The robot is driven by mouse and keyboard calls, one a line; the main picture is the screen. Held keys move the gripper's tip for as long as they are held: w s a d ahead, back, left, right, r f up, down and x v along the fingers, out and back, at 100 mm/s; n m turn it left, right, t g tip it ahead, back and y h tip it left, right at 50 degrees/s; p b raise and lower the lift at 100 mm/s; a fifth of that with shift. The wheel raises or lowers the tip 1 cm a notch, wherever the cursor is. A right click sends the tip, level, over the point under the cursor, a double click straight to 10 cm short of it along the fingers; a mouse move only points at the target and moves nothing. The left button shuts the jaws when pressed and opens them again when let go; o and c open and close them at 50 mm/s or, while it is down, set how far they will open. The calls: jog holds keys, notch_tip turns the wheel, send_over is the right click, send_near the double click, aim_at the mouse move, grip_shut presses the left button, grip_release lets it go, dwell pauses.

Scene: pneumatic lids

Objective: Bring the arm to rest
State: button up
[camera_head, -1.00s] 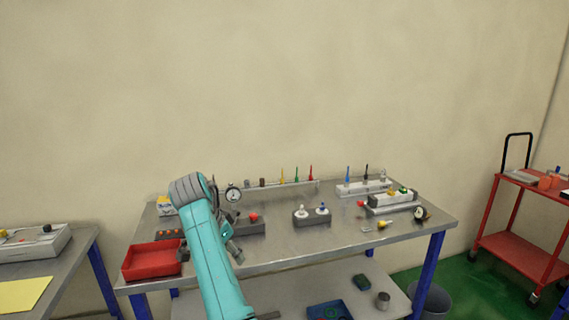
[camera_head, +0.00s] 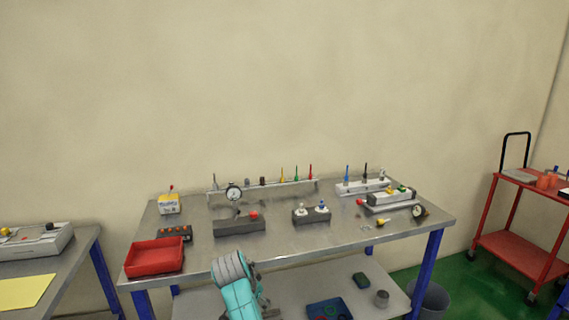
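My teal arm with its grey joint (camera_head: 232,268) shows at the bottom of the head view, in front of the workbench's front edge. My gripper is not clearly visible; the end of the arm is folded low and turned away, and its fingers cannot be made out. The workbench top (camera_head: 290,250) behind it is clear of the arm.
On the bench stand a red tray (camera_head: 154,258), a grey block with a red knob (camera_head: 239,226), a dial gauge (camera_head: 233,193), a smaller grey block (camera_head: 311,216) and white racks (camera_head: 362,187). A red cart (camera_head: 520,248) stands at right, a side table (camera_head: 70,268) at left.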

jog(key=s+d+f+n+t, duration=0.1)
jog(key=s+d+f, duration=0.3)
jog(key=f, duration=0.2)
jog(key=s+d+f+n+y, duration=0.1)
jog(key=s+d+f, duration=0.2)
jog(key=f, duration=0.4)
jog(key=s+d+f+t, duration=0.1)
jog(key=s+d+f, duration=0.3)
jog(key=f, duration=0.2)
jog(key=s+d+f+n+t+y, duration=0.1)
jog(key=s+d+f, duration=0.25)
jog(key=s, duration=0.55)
jog(key=s+d+f+n+t, duration=0.1)
jog(key=s+d+f, duration=0.1)
jog(key=s+d, duration=0.45)
jog(key=s+d+r+t+y, duration=0.1)
jog(key=s+d+r+t, duration=0.15)
jog(key=s, duration=1.05)
jog(key=s+d+r+n+t+h, duration=0.1)
jog(key=s+d+r+t, duration=0.2)
jog(key=s+r, duration=1.7)
notch_tip(320, 180, up, 2)
jog(key=shift+s+r+n, duration=0.2)
jog(key=shift+r+n, duration=0.05)
jog(key=shift+n, duration=0.15)
